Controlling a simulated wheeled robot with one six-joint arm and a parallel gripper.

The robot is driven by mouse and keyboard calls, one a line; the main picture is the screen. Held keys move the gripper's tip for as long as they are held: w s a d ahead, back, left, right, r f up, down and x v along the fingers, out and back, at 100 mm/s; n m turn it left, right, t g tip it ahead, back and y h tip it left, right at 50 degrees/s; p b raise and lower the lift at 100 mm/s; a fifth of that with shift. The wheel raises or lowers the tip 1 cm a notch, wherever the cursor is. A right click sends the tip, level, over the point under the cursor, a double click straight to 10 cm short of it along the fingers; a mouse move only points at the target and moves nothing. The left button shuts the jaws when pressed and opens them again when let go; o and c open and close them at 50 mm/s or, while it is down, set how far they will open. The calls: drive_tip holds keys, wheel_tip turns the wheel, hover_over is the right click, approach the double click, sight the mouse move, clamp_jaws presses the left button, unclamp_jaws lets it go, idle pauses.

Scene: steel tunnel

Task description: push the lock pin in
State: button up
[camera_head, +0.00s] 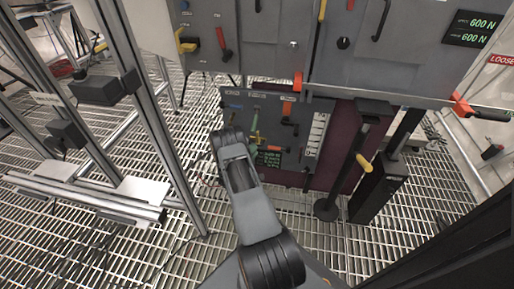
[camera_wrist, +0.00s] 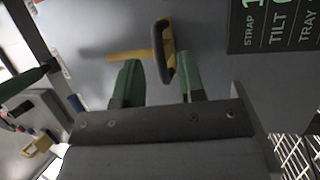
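My gripper (camera_wrist: 157,75) shows in the wrist view with its two green fingers apart and nothing clamped between them. A dark loop handle (camera_wrist: 160,50) on a yellow bar (camera_wrist: 128,55) stands at the grey panel just beyond the fingertips, nearer the right finger. It may be the lock pin, but I cannot tell for sure, nor how deep it sits. Whether a finger touches it is unclear. In the head view my arm reaches the lower grey panel (camera_head: 235,98), and the small yellow piece (camera_head: 255,138) there is partly hidden by my gripper.
A black display (camera_wrist: 285,25) reading STRAP, TILT and TRAY is at the wrist view's upper right. In the head view, an upper panel (camera_head: 265,45) carries red and yellow handles. A metal frame (camera_head: 150,110) stands left, and a black post (camera_head: 375,190) right.

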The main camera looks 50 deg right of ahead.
drive_tip(key=shift+b+x, duration=0.35)
drive_tip(key=shift+x, duration=1.6)
drive_tip(key=shift+c, duration=0.2)
clamp_jaws()
